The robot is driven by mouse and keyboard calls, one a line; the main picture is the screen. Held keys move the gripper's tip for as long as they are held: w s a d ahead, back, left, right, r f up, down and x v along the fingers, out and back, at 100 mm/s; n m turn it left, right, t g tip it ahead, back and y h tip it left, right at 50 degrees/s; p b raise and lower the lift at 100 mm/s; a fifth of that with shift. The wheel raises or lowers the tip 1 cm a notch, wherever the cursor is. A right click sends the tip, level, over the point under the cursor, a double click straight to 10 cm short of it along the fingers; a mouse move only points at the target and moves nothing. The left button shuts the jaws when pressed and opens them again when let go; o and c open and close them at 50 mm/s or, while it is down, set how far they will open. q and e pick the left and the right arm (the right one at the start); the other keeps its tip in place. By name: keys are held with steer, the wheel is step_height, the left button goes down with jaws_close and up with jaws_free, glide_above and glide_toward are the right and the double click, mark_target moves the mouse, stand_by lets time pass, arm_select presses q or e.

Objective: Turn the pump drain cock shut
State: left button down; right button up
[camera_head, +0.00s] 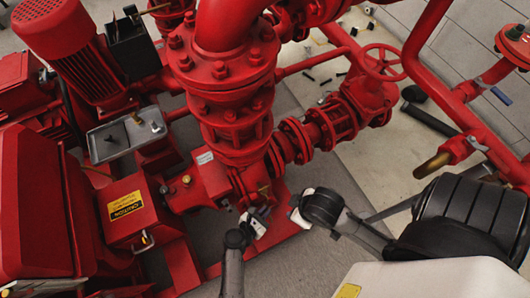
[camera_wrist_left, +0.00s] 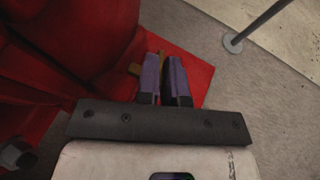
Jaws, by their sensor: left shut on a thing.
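The pump drain cock (camera_head: 264,190) is a small yellow-brass fitting low on the red pump, near the base edge. In the left wrist view, part of its brass lever (camera_wrist_left: 134,69) shows beside and between the finger ends. My left gripper (camera_head: 259,211) is at the cock in the head view. In the wrist view, the left gripper (camera_wrist_left: 165,62) has its two purple-grey fingers close together on the lever. The fingers hide most of the lever, so its exact angle is unclear. My right arm (camera_head: 322,207) reaches in from the right; its fingers cannot be made out.
Red pump casing (camera_wrist_left: 60,45) stands close on the left of the fingers. A red flanged pipe and valve (camera_head: 335,122) lie behind the cock. A pole with a round foot (camera_wrist_left: 233,43) stands on the floor. Open grey floor (camera_wrist_left: 265,110) lies to the right.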

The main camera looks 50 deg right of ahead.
stand_by(0.3)
arm_select(q)
steer(key=c, duration=1.3)
jaws_free()
steer(key=shift+o, duration=0.2)
steer(key=shift+s, duration=0.1)
